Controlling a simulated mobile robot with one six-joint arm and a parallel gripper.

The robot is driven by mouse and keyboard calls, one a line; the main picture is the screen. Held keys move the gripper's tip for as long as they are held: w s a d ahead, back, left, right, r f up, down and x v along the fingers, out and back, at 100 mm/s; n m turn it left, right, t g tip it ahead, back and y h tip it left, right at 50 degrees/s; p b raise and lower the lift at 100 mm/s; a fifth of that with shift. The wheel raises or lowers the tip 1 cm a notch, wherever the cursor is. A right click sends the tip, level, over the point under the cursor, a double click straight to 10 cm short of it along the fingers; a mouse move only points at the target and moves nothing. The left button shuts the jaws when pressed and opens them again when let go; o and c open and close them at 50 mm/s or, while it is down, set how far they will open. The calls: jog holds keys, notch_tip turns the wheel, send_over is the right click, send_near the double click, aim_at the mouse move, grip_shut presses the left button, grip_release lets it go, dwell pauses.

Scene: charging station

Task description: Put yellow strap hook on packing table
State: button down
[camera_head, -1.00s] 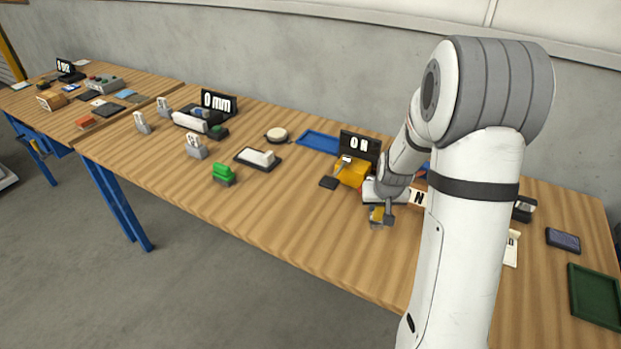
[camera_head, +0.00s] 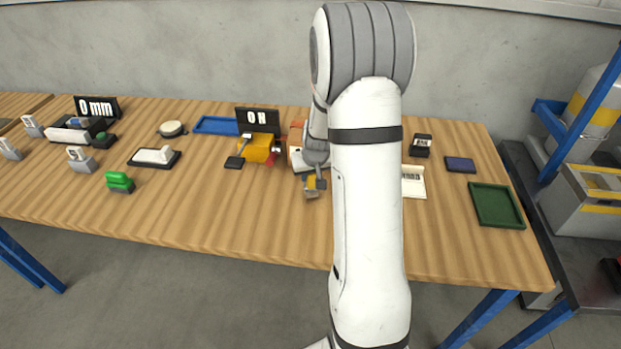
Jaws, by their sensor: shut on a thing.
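My gripper (camera_head: 314,187) is over the middle of the wooden table (camera_head: 230,212), in front of my arm's wrist. It is shut on a small yellowish piece (camera_head: 310,181), which I take to be the yellow strap hook. The fingers cover much of it, so its shape is unclear. I cannot tell whether it touches the table top. I cannot tell which table is the packing table.
A yellow-orange device (camera_head: 259,148) with a black display (camera_head: 258,121) stands left of my gripper. A green tray (camera_head: 496,205) lies at the right end. A blue tray (camera_head: 216,125) is at the back. The front strip is clear. A grey-yellow machine (camera_head: 588,180) stands beyond the right end.

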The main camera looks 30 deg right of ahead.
notch_tip(320, 180, down, 2)
jog(key=shift+f, duration=0.1)
jog(key=c, duration=1.2)
grip_release()
jog(key=shift+o, duration=0.2)
jog(key=shift+s+r, duration=0.1)
jog(key=shift+r, duration=0.35)
jog(key=d+v, duration=0.1)
jog(key=v, duration=1)
jog(key=s+a+r+n, duration=0.1)
jog(key=s+a+r, duration=0.3)
jog(key=s+a, duration=0.4)
jog(key=s+a+r+n+g+y, duration=0.1)
jog(key=s+a+r, duration=0.3)
jog(key=s+a, duration=0.4)
jog(key=s, duration=0.6)
jog(key=shift+g, duration=0.3)
